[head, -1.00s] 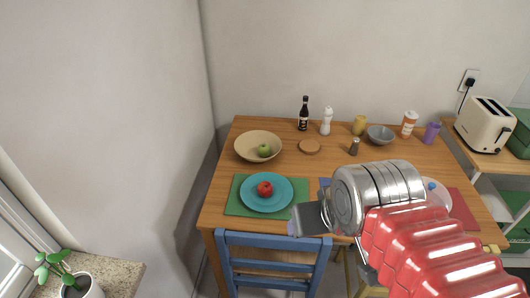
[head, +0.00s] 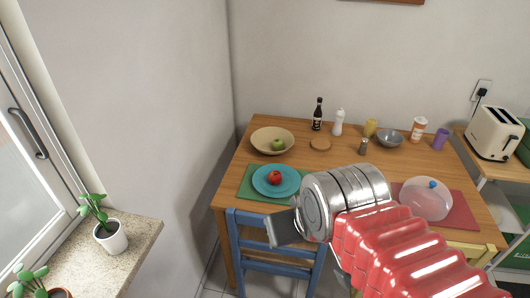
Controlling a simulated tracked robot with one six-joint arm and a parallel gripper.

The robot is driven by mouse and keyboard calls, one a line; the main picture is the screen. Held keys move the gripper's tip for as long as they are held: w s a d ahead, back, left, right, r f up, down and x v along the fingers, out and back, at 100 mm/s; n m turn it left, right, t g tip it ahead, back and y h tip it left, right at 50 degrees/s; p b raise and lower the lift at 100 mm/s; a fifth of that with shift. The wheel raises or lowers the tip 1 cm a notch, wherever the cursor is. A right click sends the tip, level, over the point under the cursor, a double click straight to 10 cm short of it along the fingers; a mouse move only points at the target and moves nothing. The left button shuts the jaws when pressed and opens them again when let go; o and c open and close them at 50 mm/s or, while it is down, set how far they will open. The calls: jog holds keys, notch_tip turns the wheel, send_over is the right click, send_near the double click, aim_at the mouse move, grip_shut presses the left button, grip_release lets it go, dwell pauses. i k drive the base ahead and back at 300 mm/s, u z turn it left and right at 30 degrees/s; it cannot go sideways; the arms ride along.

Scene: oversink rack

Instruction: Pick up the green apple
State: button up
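The green apple (head: 278,144) sits in a tan bowl (head: 263,136) at the back left of the wooden table. My gripper (head: 284,228) is low at the table's front edge, in front of and below the bowl, well apart from the apple. It points left in the picture. My arm hides part of it, and its fingers show only as a dark grey block, so I cannot see whether they are open.
A red apple (head: 275,177) lies on a teal plate (head: 286,188) on a green mat, between my gripper and the bowl. A blue chair (head: 255,258) stands at the front. A dark bottle (head: 317,114) and white bottle (head: 338,122) stand right of the bowl.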

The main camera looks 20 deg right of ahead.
aim_at(277, 144)
jog(key=u, duration=0.4)
jog(key=k, duration=0.55)
jog(key=u, duration=0.85)
jog(key=k, duration=0.5)
jog(key=u, duration=0.1)
jog(key=i, duration=1.35)
jog(key=z, duration=1.25)
jog(key=i, duration=0.9)
jog(key=z, duration=0.65)
